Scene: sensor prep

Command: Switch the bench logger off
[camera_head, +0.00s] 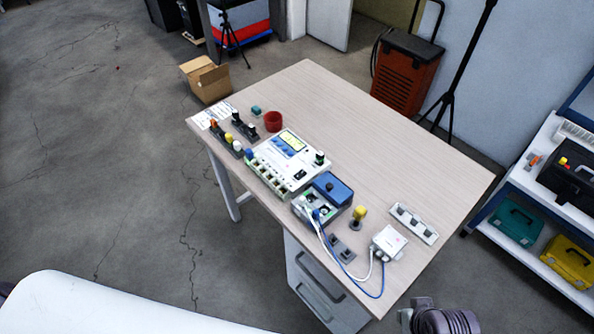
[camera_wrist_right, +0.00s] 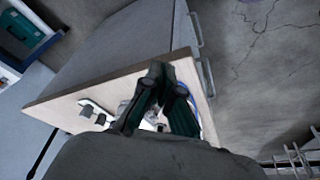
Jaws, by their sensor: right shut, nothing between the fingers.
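The bench logger (camera_head: 282,178), a white box with a lit yellow-green display (camera_head: 292,141), sits near the middle of the table (camera_head: 400,165). A small black rocker-like part (camera_head: 299,174) is on its top face, and a dark green-capped knob (camera_head: 320,157) is near its right corner. I cannot tell the rocker's position. My right gripper (camera_wrist_right: 167,84) is shut and empty in the right wrist view, over one end of the table and apart from the logger. Its fingers partly hide things behind them. My left gripper is not in view.
Right of the logger are a blue-lidded box (camera_head: 333,188), a yellow knob (camera_head: 357,216), a white cabled box (camera_head: 389,243) and a white strip (camera_head: 413,223). A red cup (camera_head: 273,121) and knob holders stand on its other side. The table's far right is clear.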

